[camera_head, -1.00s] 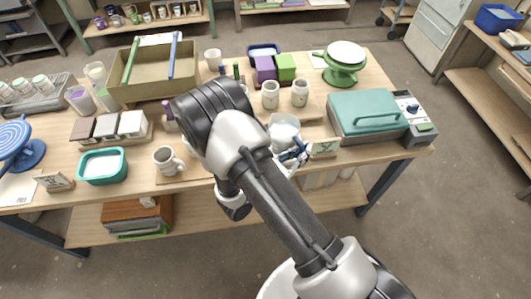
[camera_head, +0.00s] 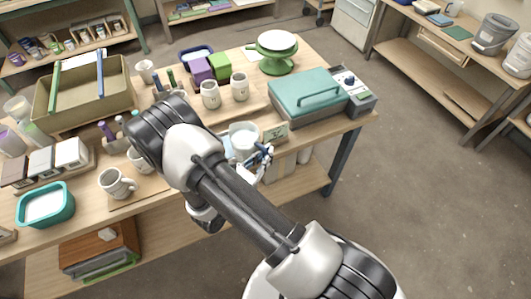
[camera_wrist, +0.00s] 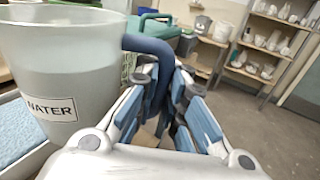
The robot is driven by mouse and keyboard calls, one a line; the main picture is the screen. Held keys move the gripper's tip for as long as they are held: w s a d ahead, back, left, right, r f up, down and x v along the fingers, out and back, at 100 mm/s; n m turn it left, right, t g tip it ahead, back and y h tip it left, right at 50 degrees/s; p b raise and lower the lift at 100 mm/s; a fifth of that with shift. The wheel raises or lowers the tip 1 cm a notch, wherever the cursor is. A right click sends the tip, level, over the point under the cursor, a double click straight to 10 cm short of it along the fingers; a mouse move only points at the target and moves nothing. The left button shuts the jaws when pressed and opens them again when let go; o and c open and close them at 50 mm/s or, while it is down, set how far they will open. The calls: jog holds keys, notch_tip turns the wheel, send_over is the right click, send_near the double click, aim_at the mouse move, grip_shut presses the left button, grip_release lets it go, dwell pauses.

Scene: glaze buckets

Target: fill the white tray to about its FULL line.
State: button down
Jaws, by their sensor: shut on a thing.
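A translucent jug (camera_wrist: 62,80) labelled WATER, with a blue handle (camera_wrist: 150,50), fills the left of the wrist view. It looks upright and holds pale liquid. My gripper (camera_wrist: 160,115) is shut on its handle. In the head view the jug (camera_head: 243,135) is near the table's front edge, with my gripper (camera_head: 260,160) at its near right side. A white-rimmed tray (camera_wrist: 38,157) with a light blue, textured inside shows partly beside and below the jug. My arm and the jug hide most of it in the head view. I cannot see a FULL line.
A small sign (camera_head: 275,132) and a teal-lidded box (camera_head: 305,97) stand right of the jug. Two cups (camera_head: 210,94) stand behind it. A mug (camera_head: 116,183) and a teal tub (camera_head: 45,204) are to the left. Open floor lies right of the table.

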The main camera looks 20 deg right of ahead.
aim_at(266, 152)
jog(key=r+n+p, duration=0.3)
jog(key=shift+s+d+r+n, duration=0.1)
jog(key=shift+s+d+n, duration=0.1)
jog(key=shift+s+n, duration=0.15)
jog(key=shift+w+a+r+n+p, duration=0.1)
jog(key=shift+r+n+p, duration=0.8)
jog(key=shift+n+p, duration=0.2)
jog(key=shift+w+r+n, duration=0.1)
jog(key=shift+r+n, duration=0.1)
jog(key=shift+n, duration=0.25)
jog(key=shift+f+b, duration=0.5)
jog(key=shift+f, duration=0.25)
jog(key=shift+w+a+r+n+p, duration=0.25)
jog(key=shift+r+n+p, duration=0.25)
jog(key=shift+n, duration=0.3)
